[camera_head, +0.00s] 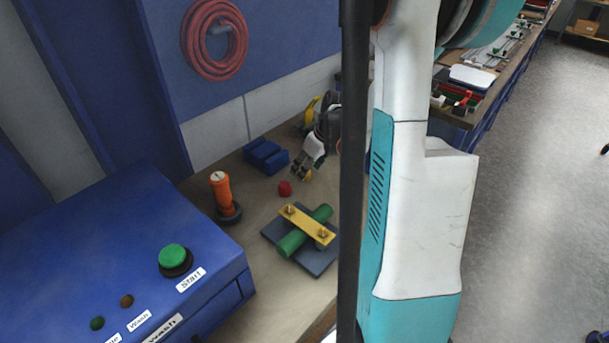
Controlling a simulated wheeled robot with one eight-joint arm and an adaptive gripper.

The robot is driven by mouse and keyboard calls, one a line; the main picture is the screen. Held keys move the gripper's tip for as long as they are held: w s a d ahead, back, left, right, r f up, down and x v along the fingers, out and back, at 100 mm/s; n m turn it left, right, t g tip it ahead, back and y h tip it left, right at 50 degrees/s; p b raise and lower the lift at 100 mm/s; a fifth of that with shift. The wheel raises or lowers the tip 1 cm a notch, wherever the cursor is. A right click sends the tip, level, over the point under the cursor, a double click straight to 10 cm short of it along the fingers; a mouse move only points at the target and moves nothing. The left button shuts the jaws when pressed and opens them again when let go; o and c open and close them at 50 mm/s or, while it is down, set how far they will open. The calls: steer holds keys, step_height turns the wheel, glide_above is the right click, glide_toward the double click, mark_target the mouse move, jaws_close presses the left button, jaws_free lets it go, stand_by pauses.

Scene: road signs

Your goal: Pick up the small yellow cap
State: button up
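A small yellow thing (308,174), which looks like the cap, shows on the workbench right at my gripper's fingertips. It is partly hidden by the fingers. My gripper (301,168) reaches down over the bench from the right, its fingers close to the bench top. The fingers are small and dark in this view, and I cannot tell whether they are apart or closed on the yellow thing. A dark pole and my arm hide the area to the right of the gripper.
A red cap (285,188) lies in front of my gripper. A blue block (265,156) stands to its left. Nearer are an orange-handled tool (222,194) and a green cylinder (293,242) under a yellow bar (307,224). A blue machine (120,250) fills the front left.

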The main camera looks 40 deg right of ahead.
steer(key=shift+x, duration=1)
steer(key=shift+s, duration=0.1)
steer(key=c, duration=0.7)
steer(key=shift+r, duration=0.15)
step_height(320, 180, up, 20)
steer(key=p, duration=0.5)
